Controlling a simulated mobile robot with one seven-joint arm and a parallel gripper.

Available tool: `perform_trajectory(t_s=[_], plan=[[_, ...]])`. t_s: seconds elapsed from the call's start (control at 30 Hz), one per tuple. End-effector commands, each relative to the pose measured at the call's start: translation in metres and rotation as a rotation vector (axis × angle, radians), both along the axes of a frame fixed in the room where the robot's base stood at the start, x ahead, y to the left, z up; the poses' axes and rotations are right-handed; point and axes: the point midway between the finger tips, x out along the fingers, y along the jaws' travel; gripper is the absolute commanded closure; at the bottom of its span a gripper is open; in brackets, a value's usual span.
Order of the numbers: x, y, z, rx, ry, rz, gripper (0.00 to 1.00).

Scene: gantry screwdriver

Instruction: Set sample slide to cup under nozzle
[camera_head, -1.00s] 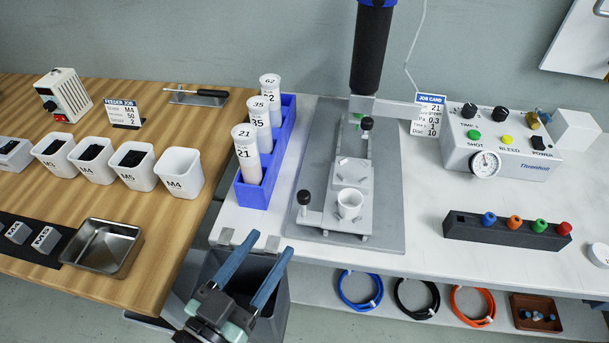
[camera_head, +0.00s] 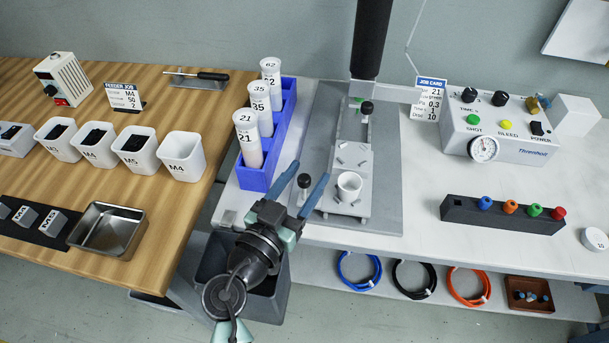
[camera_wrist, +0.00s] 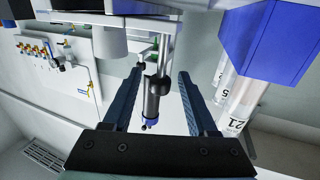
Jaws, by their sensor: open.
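The sample slide (camera_head: 336,204) is a pale grey plate on the dispensing fixture, with a small white cup (camera_head: 349,185) standing upright near its front. A black-topped knob (camera_head: 304,181) stands at its front left. The black dispenser barrel (camera_head: 375,40) hangs above the back of the fixture; its nozzle tip is not clear. The cup is in front of the barrel. My gripper (camera_head: 308,174) is open, its blue fingers on either side of the knob in the picture. In the wrist view the dark knob (camera_wrist: 158,84) shows between the fingers; contact cannot be told.
A blue rack (camera_head: 257,176) with numbered tubes stands close left of the fixture. A second black knob (camera_head: 366,107) stands at the back. A control box (camera_head: 500,135) and a dark nozzle holder (camera_head: 460,208) are to the right. White table lies clear between them.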

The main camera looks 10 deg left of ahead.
Motion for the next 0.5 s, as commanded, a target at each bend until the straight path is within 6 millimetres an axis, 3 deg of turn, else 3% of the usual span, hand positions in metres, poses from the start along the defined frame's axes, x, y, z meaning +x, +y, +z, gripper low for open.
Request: perform_trajectory(t_s=[0.23, 0.5], plan=[[0.001, -0.0005, 0.0, 0.0, 0.0, 0.0, 0.42], [0.0008, -0.0002, 0.0, 0.0, 0.0, 0.0, 0.88]])
